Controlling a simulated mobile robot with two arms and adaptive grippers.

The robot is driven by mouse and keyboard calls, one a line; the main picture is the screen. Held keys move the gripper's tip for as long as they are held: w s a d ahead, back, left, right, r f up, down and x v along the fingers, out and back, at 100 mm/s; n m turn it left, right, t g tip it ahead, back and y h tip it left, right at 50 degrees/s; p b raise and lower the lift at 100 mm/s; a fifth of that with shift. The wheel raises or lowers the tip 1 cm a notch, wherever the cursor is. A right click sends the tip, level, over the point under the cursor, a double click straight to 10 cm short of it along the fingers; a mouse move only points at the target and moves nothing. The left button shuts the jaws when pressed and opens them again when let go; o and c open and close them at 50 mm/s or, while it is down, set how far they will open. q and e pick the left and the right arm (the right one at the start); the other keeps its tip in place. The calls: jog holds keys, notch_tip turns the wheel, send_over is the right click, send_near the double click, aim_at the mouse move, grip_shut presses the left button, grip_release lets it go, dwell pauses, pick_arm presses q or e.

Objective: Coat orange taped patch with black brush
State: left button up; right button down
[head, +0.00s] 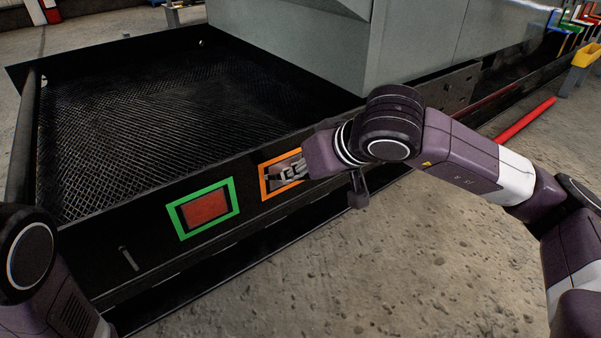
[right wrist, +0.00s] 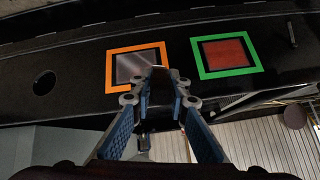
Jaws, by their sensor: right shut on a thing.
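The orange taped patch (head: 264,187) is a square orange frame around a bare grey metallic area on the black side rail. It also shows in the right wrist view (right wrist: 108,70), where the metal inside looks pale and streaked. My right gripper (head: 289,174) is in front of this patch and covers part of it. In the right wrist view my right gripper (right wrist: 160,102) is shut on a dark thing, the black brush (right wrist: 160,115), whose far end overlaps the patch's right lower edge. I cannot tell whether the brush touches the metal. My left gripper is out of view.
A green taped frame (head: 178,226) around a red-coated area lies left of the orange patch in the head view. Black mesh decking (head: 150,120) lies behind the rail, with a grey cabinet (head: 300,50) beyond. The concrete floor (head: 380,270) in front is clear.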

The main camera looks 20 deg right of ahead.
jog(key=shift+w+d+b, duration=0.75)
jog(key=shift+w+d, duration=1.05)
jog(key=shift+d, duration=3.2)
jog(key=shift+s+a, duration=0.55)
jog(key=shift+a, duration=1.15)
jog(key=shift+s+a, duration=0.6)
jog(key=shift+a, duration=1.1)
jog(key=shift+s+a, duration=0.55)
jog(key=shift+a, duration=1.15)
jog(key=shift+s+d+b, duration=0.25)
jog(key=shift+s+d, duration=0.1)
jog(key=shift+s, duration=0.4)
jog(key=shift+s+d+b, duration=0.2)
jog(key=shift+s+d, duration=0.1)
jog(key=shift+s, duration=0.45)
jog(key=shift+s+d, duration=0.25)
jog(key=shift+s, duration=0.45)
jog(key=shift+s+d, duration=0.2)
jog(key=shift+s, duration=0.45)
